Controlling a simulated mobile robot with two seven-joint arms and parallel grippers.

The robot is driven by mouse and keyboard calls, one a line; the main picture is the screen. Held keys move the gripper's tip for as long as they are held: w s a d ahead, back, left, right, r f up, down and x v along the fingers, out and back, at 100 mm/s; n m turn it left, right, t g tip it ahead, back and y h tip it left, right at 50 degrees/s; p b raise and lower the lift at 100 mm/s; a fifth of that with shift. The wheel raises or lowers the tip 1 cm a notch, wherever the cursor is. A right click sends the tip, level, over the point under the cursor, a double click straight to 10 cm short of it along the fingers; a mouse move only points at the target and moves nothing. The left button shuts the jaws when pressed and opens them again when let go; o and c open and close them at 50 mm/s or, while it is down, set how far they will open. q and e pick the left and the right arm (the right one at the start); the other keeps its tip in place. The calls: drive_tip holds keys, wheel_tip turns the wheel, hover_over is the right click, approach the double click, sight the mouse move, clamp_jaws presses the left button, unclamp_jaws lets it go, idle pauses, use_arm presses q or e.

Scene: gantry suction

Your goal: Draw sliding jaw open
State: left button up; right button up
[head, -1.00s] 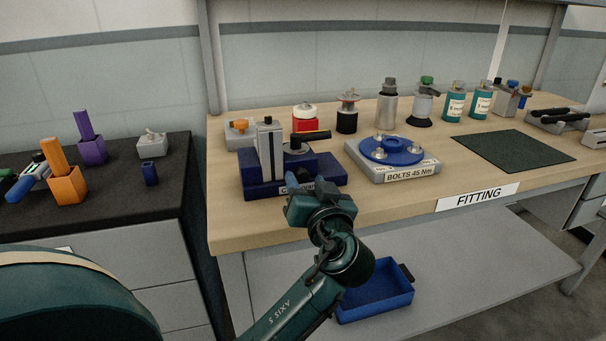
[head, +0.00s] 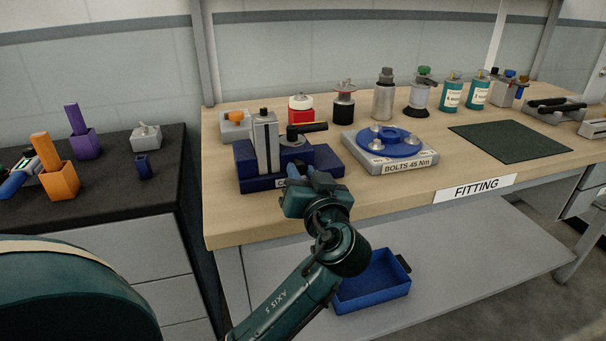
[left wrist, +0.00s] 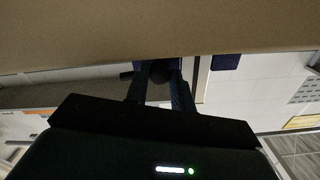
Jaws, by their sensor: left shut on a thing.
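The blue vise (head: 262,183) stands near the front left of the bench, with a tall silver block (head: 265,146) upright on its left part. The lower blue block to its right, which I take for the sliding jaw (head: 325,160), has a round dark hub with a black-tipped lever (head: 307,128) behind it. My left gripper (head: 307,173) is at the vise's front right, shut on a part of the sliding jaw. The exact contact is hidden in the head view. In the left wrist view, the fingers (left wrist: 158,78) stand either side of a dark round shape. My right gripper is not in view.
A plate with a blue bolted disc (head: 388,142) sits right of the vise. Several bottles and cans line the back. A dark mat (head: 510,141) lies further right. A blue bin (head: 372,286) is on the lower shelf. A black-topped cabinet (head: 110,190) stands left.

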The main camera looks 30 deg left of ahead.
sight(312, 160)
use_arm(q)
clamp_jaws()
drive_tip(key=w+d, duration=0.1)
drive_tip(key=w+d+b, duration=0.1)
drive_tip(key=shift+w+d, duration=0.1)
drive_tip(key=shift+w, duration=0.2)
drive_tip(key=shift+w+d, duration=0.3)
drive_tip(key=shift+w, duration=0.05)
drive_tip(key=o, duration=0.8)
unclamp_jaws()
drive_tip(key=shift+o, duration=0.2)
